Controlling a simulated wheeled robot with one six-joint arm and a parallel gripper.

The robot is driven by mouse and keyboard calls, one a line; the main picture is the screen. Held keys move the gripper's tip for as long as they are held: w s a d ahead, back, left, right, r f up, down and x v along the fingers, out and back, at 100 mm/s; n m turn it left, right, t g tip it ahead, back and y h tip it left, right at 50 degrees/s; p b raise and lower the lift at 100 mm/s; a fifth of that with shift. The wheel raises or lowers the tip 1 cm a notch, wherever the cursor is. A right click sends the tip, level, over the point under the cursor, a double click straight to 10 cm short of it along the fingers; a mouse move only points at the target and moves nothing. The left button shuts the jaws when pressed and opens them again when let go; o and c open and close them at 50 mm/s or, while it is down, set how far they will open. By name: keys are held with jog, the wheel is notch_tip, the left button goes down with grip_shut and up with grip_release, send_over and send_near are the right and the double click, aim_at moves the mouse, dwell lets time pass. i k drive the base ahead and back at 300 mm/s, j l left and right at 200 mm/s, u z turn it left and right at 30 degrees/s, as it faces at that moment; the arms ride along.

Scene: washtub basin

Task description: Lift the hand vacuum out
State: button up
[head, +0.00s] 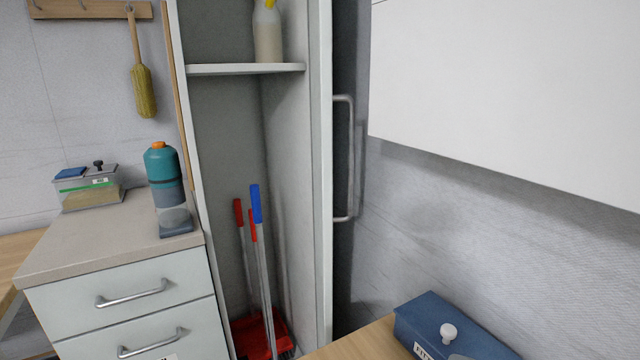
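The upright teal body with an orange top and a dark grey lower band, which looks like the hand vacuum (163,172), stands on the beige counter at the left. Its lower end meets a grey-blue base (176,222) near the counter's right edge. I cannot tell how deep it sits in that base. My gripper is not in view, so its opening is not shown.
A clear box (92,190) stands left on the counter (100,233), above drawers. An open tall cabinet (325,180) holds red- and blue-handled tools (262,270). A blue lidded box (420,322) sits lower right. A brush (143,90) hangs upper left.

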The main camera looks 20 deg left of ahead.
aim_at(172, 211)
jog(key=l+u, duration=0.4)
jog(key=l, duration=0.15)
jog(key=l+u, duration=0.4)
jog(key=l, duration=0.15)
jog(key=k+l+u, duration=0.15)
jog(key=l+u, duration=0.25)
jog(key=l, duration=0.15)
jog(key=k+j, duration=0.1)
jog(key=j, duration=0.25)
jog(key=k+j, duration=0.1)
jog(key=j, duration=0.2)
jog(key=j+z, duration=0.35)
jog(key=j, duration=1.25)
jog(key=i+j, duration=0.2)
jog(key=j, duration=0.15)
jog(key=i+j+z, duration=0.1)
jog(key=j, duration=0.25)
jog(key=i+j+z, duration=0.1)
jog(key=i+j, duration=0.4)
jog(key=j, duration=0.25)
jog(key=i+j+z, duration=0.1)
jog(key=j, duration=0.25)
jog(key=i+j, duration=0.25)
jog(key=j, duration=0.15)
jog(key=i+j+z, duration=0.15)
jog(key=j, duration=0.25)
